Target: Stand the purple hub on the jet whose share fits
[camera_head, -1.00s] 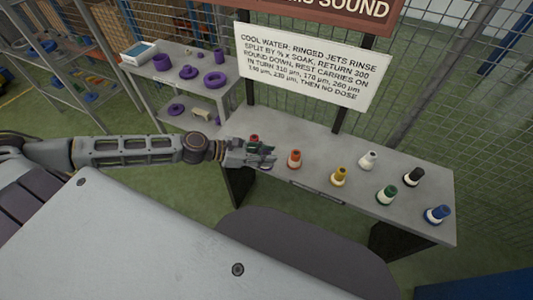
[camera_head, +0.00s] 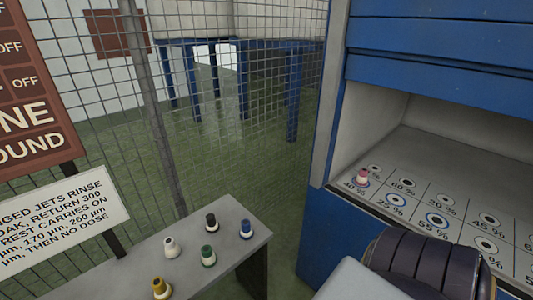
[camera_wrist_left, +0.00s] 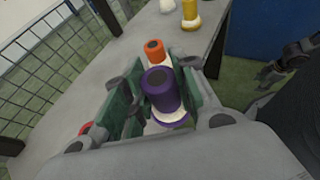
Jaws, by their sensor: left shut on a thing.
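My left gripper (camera_wrist_left: 160,100) is shut on the purple hub (camera_wrist_left: 160,86), a purple cylinder with a pale collar and purple base ring. The hub is above the grey bench; the wrist view does not tell whether it touches. My left gripper is outside the head view. Jets with percentage labels lie in the blue booth at the right of the head view. A pink hub (camera_head: 362,176) stands on the 40 % jet. A dark part, possibly my right gripper (camera_wrist_left: 278,74), shows in the wrist view.
The bench (camera_head: 130,272) holds white (camera_head: 171,247), black (camera_head: 211,221), green (camera_head: 208,256), blue (camera_head: 246,228) and yellow (camera_head: 160,288) hubs. An orange hub (camera_wrist_left: 154,49) stands just beyond the purple one. The booth (camera_head: 318,225) opens right of the bench, across a floor gap.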

